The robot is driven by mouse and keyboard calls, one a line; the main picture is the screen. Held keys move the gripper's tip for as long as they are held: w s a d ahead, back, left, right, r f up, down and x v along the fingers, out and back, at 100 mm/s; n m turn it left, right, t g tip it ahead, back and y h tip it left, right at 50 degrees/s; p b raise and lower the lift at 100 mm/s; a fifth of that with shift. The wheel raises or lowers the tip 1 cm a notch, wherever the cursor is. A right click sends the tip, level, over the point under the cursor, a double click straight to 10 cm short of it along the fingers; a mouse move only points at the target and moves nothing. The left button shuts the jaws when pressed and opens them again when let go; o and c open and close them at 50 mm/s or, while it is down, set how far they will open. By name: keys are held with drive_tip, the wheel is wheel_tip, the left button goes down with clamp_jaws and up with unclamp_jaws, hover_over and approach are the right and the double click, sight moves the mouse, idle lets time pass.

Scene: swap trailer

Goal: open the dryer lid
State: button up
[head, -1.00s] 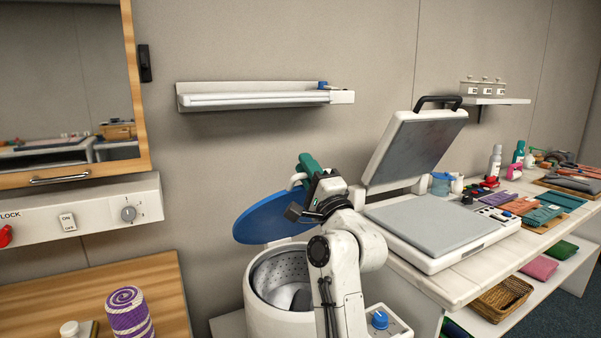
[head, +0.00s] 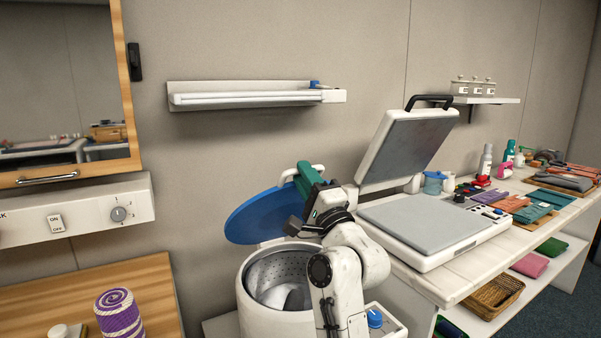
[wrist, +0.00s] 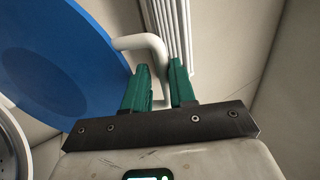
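The dryer is a white round tub (head: 262,317) with a perforated metal drum (head: 270,277). Its blue round lid (head: 252,215) stands raised and tilted above the drum, with the opening exposed below. A white bent handle (head: 292,172) sits on the lid. My gripper (head: 306,171) is at the handle. In the wrist view, my green fingers (wrist: 159,84) stand apart, and one leg of the white handle (wrist: 150,46) runs down between them. The lid (wrist: 62,62) fills the left there. Firm contact between fingers and handle cannot be made out.
A heat press (head: 425,222) with its top raised stands close right of my arm on a table of folded cloths. A wall shelf (head: 250,97) hangs above. A wooden counter (head: 85,290) with a purple-striped roll (head: 118,314) is at the left.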

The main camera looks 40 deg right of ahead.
drive_tip(key=v, duration=0.8)
drive_tip(key=shift+f+b, duration=0.15)
drive_tip(key=shift+b, duration=0.2)
